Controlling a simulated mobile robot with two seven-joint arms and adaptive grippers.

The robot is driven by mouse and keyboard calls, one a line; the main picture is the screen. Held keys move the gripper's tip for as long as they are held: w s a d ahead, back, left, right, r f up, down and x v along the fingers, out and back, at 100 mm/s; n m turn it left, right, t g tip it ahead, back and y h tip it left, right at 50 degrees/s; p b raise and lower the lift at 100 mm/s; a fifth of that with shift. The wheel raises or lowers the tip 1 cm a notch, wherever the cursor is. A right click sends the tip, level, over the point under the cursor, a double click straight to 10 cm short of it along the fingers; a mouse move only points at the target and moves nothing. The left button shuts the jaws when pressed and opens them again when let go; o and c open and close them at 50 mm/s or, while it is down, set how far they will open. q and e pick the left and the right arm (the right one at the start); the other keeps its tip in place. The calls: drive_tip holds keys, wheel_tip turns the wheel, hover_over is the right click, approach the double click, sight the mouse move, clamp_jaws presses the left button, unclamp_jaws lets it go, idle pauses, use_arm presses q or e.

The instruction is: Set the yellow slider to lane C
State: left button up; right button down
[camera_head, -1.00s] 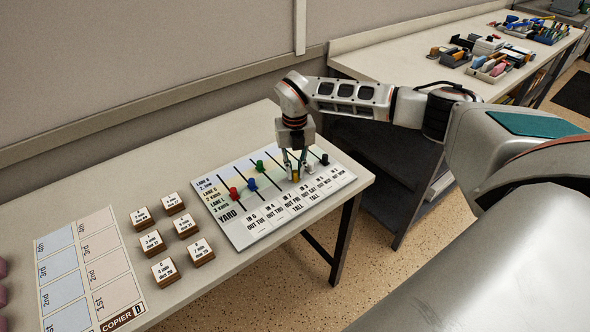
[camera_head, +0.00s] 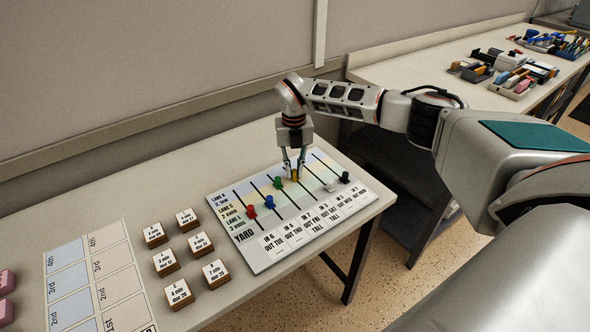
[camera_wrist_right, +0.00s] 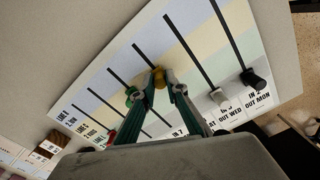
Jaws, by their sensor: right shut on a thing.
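The yellow slider (camera_head: 294,177) sits on a black slot line of the white yard board (camera_head: 259,262), and its top shows in the right wrist view (camera_wrist_right: 160,77). My right gripper (camera_head: 293,169) points down at it, its green-tipped fingers closed around it. In the right wrist view the fingertips (camera_wrist_right: 159,88) are at the slider's near side. The green slider (camera_head: 278,182) is just left of the yellow one, close beside a finger. Lane labels (camera_head: 224,203) run down the board's left edge. The fingers partly hide the slot, so I cannot tell the exact lane. My left gripper is out of view.
Red (camera_head: 251,211) and blue (camera_head: 269,202) sliders stand left on the board; white (camera_head: 330,187) and black (camera_head: 345,177) ones stand right. Several wooden label blocks (camera_head: 166,262) and a copier chart (camera_head: 67,281) lie left. The table behind the board is clear.

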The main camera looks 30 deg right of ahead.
sight(294, 170)
drive_tip(key=c, duration=2)
unclamp_jaws()
drive_tip(key=shift+r, duration=0.55)
wheel_tip(294, 170, up, 11)
